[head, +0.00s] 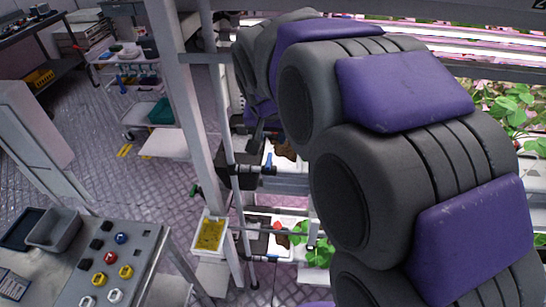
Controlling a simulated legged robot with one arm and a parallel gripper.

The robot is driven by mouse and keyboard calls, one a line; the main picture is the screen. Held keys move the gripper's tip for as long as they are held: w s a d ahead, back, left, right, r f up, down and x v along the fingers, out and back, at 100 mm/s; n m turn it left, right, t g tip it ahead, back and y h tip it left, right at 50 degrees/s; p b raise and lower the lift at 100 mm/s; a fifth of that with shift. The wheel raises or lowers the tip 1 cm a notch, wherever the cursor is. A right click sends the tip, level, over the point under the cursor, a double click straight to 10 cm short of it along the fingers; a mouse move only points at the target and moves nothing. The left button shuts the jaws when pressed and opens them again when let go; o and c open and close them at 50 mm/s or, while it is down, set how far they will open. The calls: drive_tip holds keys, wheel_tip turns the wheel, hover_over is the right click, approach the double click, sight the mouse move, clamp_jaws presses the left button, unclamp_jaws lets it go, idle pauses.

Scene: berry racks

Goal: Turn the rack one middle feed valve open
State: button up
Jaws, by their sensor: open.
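My purple and grey arm fills the right half of the head view and curls down behind itself near the rack post. My gripper (266,130) shows only as a small dark shape below the arm's far end, partly hidden by the arm; its jaws are open. A valve with a blue handle (268,170) sits on the black fittings beside the upright pipe, just below my gripper. I see no contact between them. The handle's exact angle is too small to tell. Which rack level this valve belongs to is not clear.
A white rack post (190,120) stands left of the pipe. Strawberry plants (318,252) grow in white troughs right of it, partly behind my arm. A table with colored knobs (110,258) stands front left. The floor between is open.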

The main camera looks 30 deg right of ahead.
drive_tip(key=b, duration=0.1)
approach(269, 160)
drive_tip(key=a+f, duration=0.1)
drive_tip(key=a, duration=0.1)
drive_tip(key=d+f, duration=0.1)
drive_tip(key=f, duration=0.1)
drive_tip(key=w+d+f+b, duration=0.1)
drive_tip(key=d+f, duration=0.1)
drive_tip(key=w+d+f, duration=0.1)
drive_tip(key=d+f, duration=0.1)
drive_tip(key=shift+w+d+f+b, duration=0.1)
drive_tip(key=shift+w+f+b, duration=0.1)
drive_tip(key=shift+b, duration=0.2)
drive_tip(key=shift+f, duration=0.15)
drive_tip(key=shift+w+a, duration=0.1)
drive_tip(key=shift+a, duration=1.45)
drive_tip(key=shift+d, duration=1.1)
drive_tip(key=c, duration=0.4)
drive_tip(key=shift+w+a+f, duration=0.1)
drive_tip(key=c, duration=0.3)
drive_tip(key=shift+a, duration=0.25)
clamp_jaws()
